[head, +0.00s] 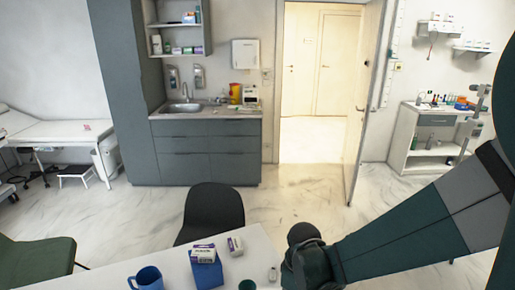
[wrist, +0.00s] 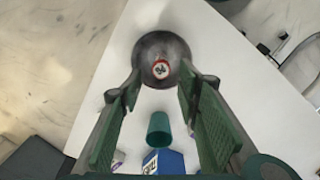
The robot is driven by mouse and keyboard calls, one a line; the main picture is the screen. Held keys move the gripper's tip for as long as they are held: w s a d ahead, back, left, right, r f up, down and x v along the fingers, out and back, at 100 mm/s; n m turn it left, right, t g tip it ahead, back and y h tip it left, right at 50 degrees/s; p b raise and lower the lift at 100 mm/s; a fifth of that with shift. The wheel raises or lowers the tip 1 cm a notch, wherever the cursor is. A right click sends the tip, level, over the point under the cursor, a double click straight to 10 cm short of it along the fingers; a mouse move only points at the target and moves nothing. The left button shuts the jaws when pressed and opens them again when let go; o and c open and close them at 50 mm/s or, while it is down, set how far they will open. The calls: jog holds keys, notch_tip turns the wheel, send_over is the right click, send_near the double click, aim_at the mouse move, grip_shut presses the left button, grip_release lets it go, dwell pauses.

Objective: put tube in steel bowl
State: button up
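A dark grey round vessel, apparently the steel bowl (wrist: 148,48), stands on the table beyond my fingertips in the wrist view. A small white disc with a red rim and dark mark (wrist: 162,69) shows inside its outline; I cannot tell whether this is the tube seen end-on. My gripper (wrist: 156,85) is open, with its green-padded fingers apart and nothing visibly held. In the head view my gripper (head: 301,268) is at the table's right part, and the bowl is not clearly visible there. No tube can be identified for certain.
The white table (head: 130,270) bears a blue mug (head: 148,279), a blue box (head: 207,274), white cartons (head: 204,252) (head: 235,246), a green cup (head: 247,285) and a small pale item (head: 272,274). A dark chair (head: 211,210) stands behind it.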

jog(key=s+d+r+m+t, duration=0.2)
jog(key=d+r+m, duration=0.1)
jog(key=r, duration=0.5)
jog(key=s+d+r+m+t, duration=0.2)
jog(key=s+d+r+m, duration=0.1)
jog(key=r, duration=0.4)
jog(key=s+d+r+m+t, duration=0.3)
jog(key=r+m, duration=0.2)
jog(key=r, duration=0.3)
jog(key=shift+s+r, duration=0.15)
jog(key=shift+r, duration=0.15)
jog(key=shift+d, duration=0.1)
dwell(1.1)
